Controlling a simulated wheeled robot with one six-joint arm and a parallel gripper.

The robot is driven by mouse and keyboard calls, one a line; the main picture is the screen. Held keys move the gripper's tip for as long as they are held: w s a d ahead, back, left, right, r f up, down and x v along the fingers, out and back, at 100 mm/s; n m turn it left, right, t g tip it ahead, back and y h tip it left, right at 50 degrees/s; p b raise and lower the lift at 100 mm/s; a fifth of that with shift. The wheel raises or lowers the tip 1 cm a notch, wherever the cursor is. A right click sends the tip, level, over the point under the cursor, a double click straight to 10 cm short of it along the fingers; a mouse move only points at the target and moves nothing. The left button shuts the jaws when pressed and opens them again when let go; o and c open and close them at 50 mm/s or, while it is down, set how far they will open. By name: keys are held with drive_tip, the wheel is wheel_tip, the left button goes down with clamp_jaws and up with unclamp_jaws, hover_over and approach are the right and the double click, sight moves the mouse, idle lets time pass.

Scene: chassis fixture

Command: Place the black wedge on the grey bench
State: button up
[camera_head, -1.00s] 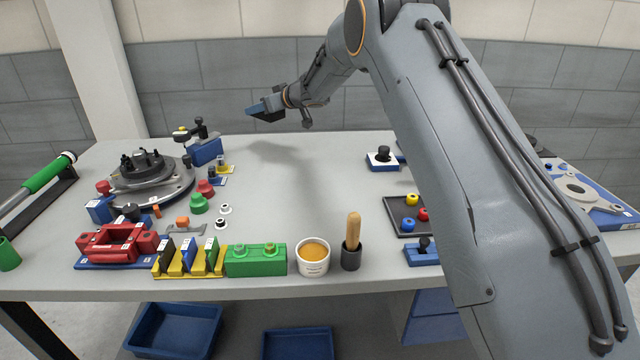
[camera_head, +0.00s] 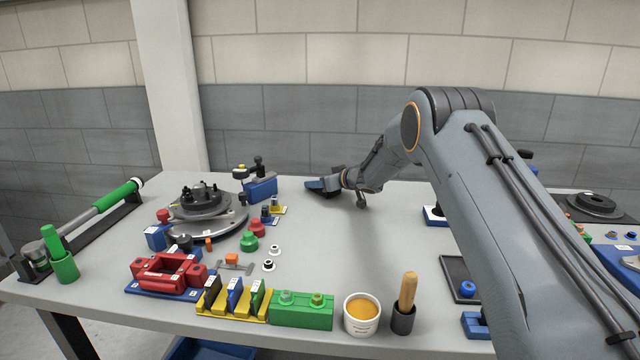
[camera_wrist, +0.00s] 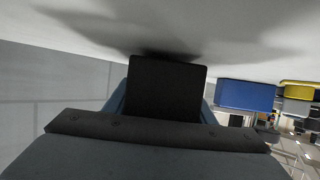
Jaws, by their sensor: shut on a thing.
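My gripper (camera_head: 322,187) is low over the far middle of the grey bench (camera_head: 350,235), its tip pointing left in the head view. It is shut on the black wedge (camera_wrist: 165,90), which fills the space between the bluish fingers in the wrist view. In the head view the wedge is small and mostly hidden by the fingers. In the wrist view the bench surface (camera_wrist: 240,30) lies at the top, with a dark shadow close against the wedge's end. I cannot tell whether the wedge touches the bench.
A blue block with a black clamp (camera_head: 260,189) stands left of my gripper, beside a round grey fixture (camera_head: 205,215). A yellow rack (camera_head: 232,312), green block (camera_head: 300,312) and cup (camera_head: 362,318) line the front edge. The bench's middle is clear.

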drive_tip(key=shift+f, duration=0.2)
drive_tip(key=o, duration=1.4)
drive_tip(key=shift+f, duration=0.15)
drive_tip(key=shift+c, duration=0.2)
drive_tip(key=shift+d+r, duration=0.1)
drive_tip(key=shift+r, duration=0.1)
drive_tip(key=b+v, duration=0.1)
drive_tip(key=v, duration=1)
drive_tip(key=shift+s+d, duration=0.25)
drive_tip(key=shift+s, duration=0.1)
drive_tip(key=shift+r, duration=0.1)
